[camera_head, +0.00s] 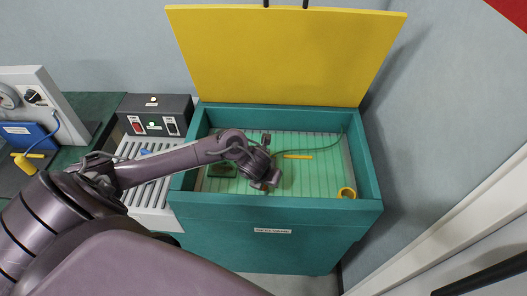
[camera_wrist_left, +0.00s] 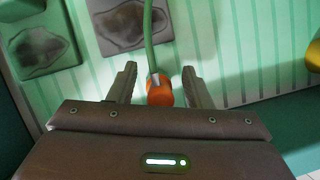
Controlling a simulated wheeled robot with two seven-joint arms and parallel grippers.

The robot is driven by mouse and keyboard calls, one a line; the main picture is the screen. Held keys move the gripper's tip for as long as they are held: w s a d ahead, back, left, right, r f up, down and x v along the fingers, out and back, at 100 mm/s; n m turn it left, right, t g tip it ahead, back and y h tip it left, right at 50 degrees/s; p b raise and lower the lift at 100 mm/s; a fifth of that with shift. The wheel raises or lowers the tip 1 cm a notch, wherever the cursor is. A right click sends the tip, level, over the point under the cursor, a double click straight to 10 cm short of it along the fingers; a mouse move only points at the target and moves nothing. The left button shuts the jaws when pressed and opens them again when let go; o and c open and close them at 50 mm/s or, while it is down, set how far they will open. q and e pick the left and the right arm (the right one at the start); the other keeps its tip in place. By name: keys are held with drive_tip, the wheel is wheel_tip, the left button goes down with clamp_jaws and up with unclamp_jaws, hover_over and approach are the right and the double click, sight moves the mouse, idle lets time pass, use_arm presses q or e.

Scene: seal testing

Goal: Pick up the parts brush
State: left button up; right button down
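An orange piece with a metal collar on a green hose (camera_wrist_left: 158,92), which looks like the parts brush, is between the fingers of my left gripper (camera_wrist_left: 159,72) in the left wrist view. A gap shows on each side of it, so the gripper is open around it and not closed on it. In the head view my left gripper (camera_head: 267,181) is low inside the green wash basin (camera_head: 270,209), and its hand hides most of the orange piece. The green hose (camera_head: 325,147) runs to the basin's back right. My right gripper is not in view.
A yellow stick (camera_head: 298,156) and a yellow ring-shaped item (camera_head: 347,193) are in the basin's right part. The yellow lid (camera_head: 285,55) stands open behind. A dark switch box (camera_head: 153,116) is at left.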

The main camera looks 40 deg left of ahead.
use_arm(q)
clamp_jaws()
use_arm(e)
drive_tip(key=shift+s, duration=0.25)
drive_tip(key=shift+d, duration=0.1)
use_arm(q)
drive_tip(key=shift+r, duration=0.1)
